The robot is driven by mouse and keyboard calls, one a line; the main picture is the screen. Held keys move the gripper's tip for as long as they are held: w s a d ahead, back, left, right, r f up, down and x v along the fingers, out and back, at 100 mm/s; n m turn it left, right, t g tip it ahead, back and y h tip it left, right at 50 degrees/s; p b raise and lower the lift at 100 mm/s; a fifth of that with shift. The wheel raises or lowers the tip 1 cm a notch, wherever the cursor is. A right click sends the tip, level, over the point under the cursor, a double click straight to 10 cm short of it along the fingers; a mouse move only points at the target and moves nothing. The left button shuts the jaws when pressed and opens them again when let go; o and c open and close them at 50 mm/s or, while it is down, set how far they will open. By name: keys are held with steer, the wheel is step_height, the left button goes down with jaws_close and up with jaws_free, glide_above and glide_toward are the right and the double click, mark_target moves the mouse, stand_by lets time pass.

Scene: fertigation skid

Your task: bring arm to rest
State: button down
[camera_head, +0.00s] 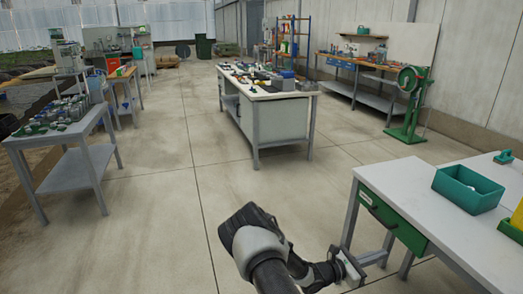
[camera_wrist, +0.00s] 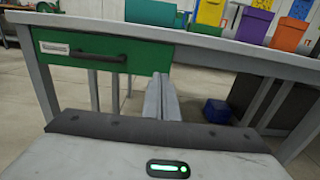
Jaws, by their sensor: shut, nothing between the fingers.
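My gripper (camera_head: 352,268) is low in the head view, at the end of my dark arm, beside the near left leg of the white-topped workbench (camera_head: 420,192). In the wrist view its two fingers (camera_wrist: 162,98) are together with nothing between them. They point toward the open space under the benchtop. The bench's green drawer (camera_wrist: 92,54) with its black handle appears shut, to the upper left of the fingers. From these views I cannot tell whether the gripper touches the bench.
A teal bin (camera_head: 468,189) stands on the near bench. A blue box (camera_wrist: 217,111) lies below it. A central workbench (camera_head: 270,118) holds tools, and a grey side table (camera_head: 75,170) stands left. A green stand (camera_head: 408,105) is at right. Open floor (camera_head: 160,220) lies between.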

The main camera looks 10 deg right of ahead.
steer(key=s+a+r+m+t+y, duration=0.1)
steer(key=s+a+r+m+y, duration=0.5)
steer(key=a+r, duration=0.6)
steer(key=s+a+r+m+t+y, duration=0.2)
steer(key=s+a+r+m+y, duration=0.45)
steer(key=a+r, duration=0.55)
steer(key=s+a+r+m+t+y, duration=0.1)
steer(key=s+a+r+m+y, duration=0.7)
steer(key=a, duration=0.7)
step_height(320, 180, up, 23)
steer(key=w+n+h+p, duration=0.1)
steer(key=h+p, duration=0.1)
steer(key=p, duration=2)
steer(key=shift+w+d+r+n, duration=0.15)
steer(key=shift+d+n, duration=0.05)
steer(key=shift+n, duration=0.15)
steer(key=shift+h, duration=0.25)
